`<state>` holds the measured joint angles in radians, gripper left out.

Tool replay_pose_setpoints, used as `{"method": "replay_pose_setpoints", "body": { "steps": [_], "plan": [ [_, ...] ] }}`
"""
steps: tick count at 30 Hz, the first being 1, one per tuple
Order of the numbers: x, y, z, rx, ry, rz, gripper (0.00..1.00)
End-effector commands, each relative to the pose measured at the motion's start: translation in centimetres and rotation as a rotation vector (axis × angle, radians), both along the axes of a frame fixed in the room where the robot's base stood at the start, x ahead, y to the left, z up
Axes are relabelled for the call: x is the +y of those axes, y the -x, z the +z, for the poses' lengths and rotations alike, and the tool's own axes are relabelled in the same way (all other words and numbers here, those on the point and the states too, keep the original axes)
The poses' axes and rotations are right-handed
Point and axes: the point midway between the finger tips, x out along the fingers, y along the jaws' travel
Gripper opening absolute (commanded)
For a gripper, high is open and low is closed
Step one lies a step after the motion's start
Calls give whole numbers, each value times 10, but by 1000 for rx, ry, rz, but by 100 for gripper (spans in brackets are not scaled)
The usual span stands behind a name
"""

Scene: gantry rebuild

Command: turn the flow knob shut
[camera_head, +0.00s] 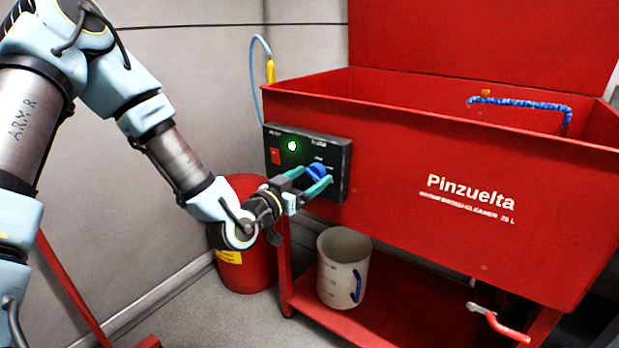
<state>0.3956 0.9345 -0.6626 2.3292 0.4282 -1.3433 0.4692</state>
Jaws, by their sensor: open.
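The blue flow knob (316,171) sits on a black control panel (341,160) on the front left of a red parts cleaner (440,170). My gripper (311,181) has teal fingers and is open at the panel. One finger reaches above or beside the knob's left side and the other passes below its right side. The knob lies between the fingers in the picture. I cannot tell whether the fingers touch it. The knob's pointer and the small lettering around it are too small to read.
A red drum (243,272) stands behind my gripper. A pale jug (340,275) stands on the lower shelf. A red-handled valve (497,323) juts out at lower right.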

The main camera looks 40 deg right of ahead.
Motion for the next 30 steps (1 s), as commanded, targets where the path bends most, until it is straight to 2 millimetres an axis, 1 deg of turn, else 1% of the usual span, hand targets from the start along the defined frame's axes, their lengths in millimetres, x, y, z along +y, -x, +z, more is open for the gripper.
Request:
{"method": "replay_pose_setpoints", "body": {
  "steps": [8, 30],
  "plan": [
    [-1, 0, 0, 0, 0, 0, 83],
    [-1, 0, 0, 0, 0, -1, 0]
  ]
}}
